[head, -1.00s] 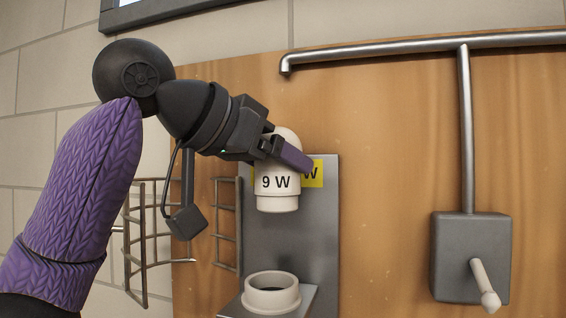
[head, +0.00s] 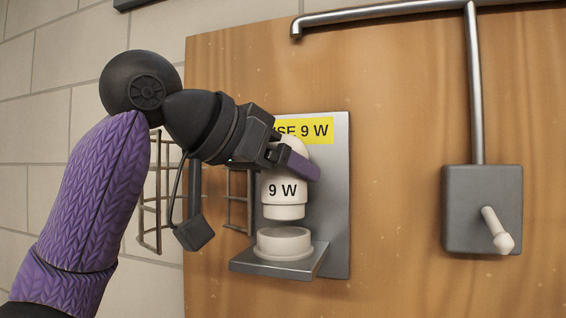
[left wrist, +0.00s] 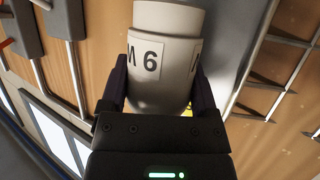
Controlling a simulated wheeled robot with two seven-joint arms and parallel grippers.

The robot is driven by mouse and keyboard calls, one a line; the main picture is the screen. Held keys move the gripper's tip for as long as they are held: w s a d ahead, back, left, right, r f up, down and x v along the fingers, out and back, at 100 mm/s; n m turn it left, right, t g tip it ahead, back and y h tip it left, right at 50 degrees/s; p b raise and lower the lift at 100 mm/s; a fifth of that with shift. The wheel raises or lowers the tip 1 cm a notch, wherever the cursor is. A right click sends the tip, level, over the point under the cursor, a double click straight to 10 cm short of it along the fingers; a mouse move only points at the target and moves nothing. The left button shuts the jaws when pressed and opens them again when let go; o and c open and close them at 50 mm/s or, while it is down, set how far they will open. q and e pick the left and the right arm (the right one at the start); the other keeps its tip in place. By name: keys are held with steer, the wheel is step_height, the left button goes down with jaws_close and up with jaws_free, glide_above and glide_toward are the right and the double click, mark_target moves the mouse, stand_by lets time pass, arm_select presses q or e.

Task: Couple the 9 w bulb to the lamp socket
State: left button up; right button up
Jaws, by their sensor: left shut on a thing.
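The white 9 W bulb (head: 284,192) is upright in the head view, its base pointing down. My left gripper (head: 296,160) is shut on its rounded upper part. The bulb also fills the top middle of the left wrist view (left wrist: 165,50), between the two fingers (left wrist: 160,90). The pale round lamp socket (head: 284,243) sits on a grey metal shelf just below the bulb. A small gap shows between the bulb's base and the socket rim. The socket's opening is barely visible from this angle. My right gripper is not in view.
A grey bracket plate (head: 336,200) with a yellow label (head: 318,130) ending in "9 W" stands behind the bulb. A switch box (head: 482,210) with a white lever and a metal pipe (head: 400,19) are at right. Wire racks (head: 152,200) hang at left.

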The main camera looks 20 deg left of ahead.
mark_target(266, 193)
arm_select(q)
steer(key=shift+p, duration=0.4)
stand_by(1.1)
steer(key=shift+f+b, duration=1.5)
steer(key=shift+f, duration=0.3)
steer(key=o, duration=1.1)
steer(key=shift+o, duration=0.2)
steer(key=shift+s+a, duration=0.1)
steer(key=shift+s, duration=0.05)
